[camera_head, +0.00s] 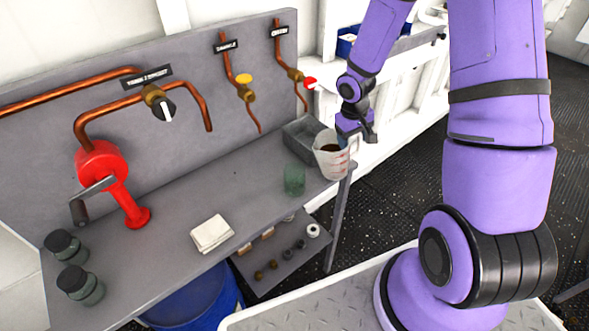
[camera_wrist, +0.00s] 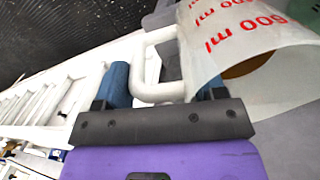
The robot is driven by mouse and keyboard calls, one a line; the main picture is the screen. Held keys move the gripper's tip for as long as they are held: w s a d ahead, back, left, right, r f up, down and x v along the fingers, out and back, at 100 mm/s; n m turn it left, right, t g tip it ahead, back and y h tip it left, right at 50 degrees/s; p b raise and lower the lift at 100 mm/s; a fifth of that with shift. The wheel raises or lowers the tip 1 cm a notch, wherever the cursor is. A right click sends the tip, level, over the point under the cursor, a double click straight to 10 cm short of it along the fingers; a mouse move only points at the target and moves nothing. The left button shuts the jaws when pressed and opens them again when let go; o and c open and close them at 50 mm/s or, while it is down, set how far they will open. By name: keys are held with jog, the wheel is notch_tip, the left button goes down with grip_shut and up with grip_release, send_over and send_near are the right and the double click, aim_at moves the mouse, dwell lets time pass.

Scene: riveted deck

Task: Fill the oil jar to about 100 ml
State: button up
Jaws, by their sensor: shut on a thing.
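My gripper (camera_head: 355,133) is shut on the handle of a translucent white jug (camera_head: 331,165) with red marks, at the right end of the bench. Dark brown liquid shows inside it. In the wrist view my gripper's blue pads (camera_wrist: 163,86) flank the handle, and the jug (camera_wrist: 235,35) shows red "600 ml" print and amber-brown liquid. The jug looks near upright. A small open green glass jar (camera_head: 294,180) stands on the bench just left of the jug, apart from my gripper. Its fill level cannot be told. Two dark-lidded jars (camera_head: 62,245) (camera_head: 78,285) stand at the bench's left end.
A grey tray (camera_head: 300,140) lies behind the jug. A red hand pump (camera_head: 105,170) and copper pipes with black, yellow and red valve handles (camera_head: 245,82) line the back panel. A folded cloth (camera_head: 211,233) lies near the front edge. The middle of the bench (camera_head: 215,185) is clear.

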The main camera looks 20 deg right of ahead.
aim_at(341, 152)
jog(key=a+r+h, duration=0.2)
jog(key=a, duration=0.1)
jog(key=a+r+h, duration=0.1)
jog(key=h, duration=0.1)
jog(key=shift+s+a, duration=0.15)
jog(key=shift+a, duration=0.05)
jog(key=shift+s+a+r+t+h+b, duration=0.1)
jog(key=shift+a+r+t+h+b, duration=0.25)
jog(key=shift+a+r+h, duration=1.25)
dwell(2.3)
jog(key=shift+a+r+h+b, duration=0.1)
jog(key=shift+a+h+b, duration=0.15)
jog(key=shift+h+b, duration=0.35)
dwell(2.8)
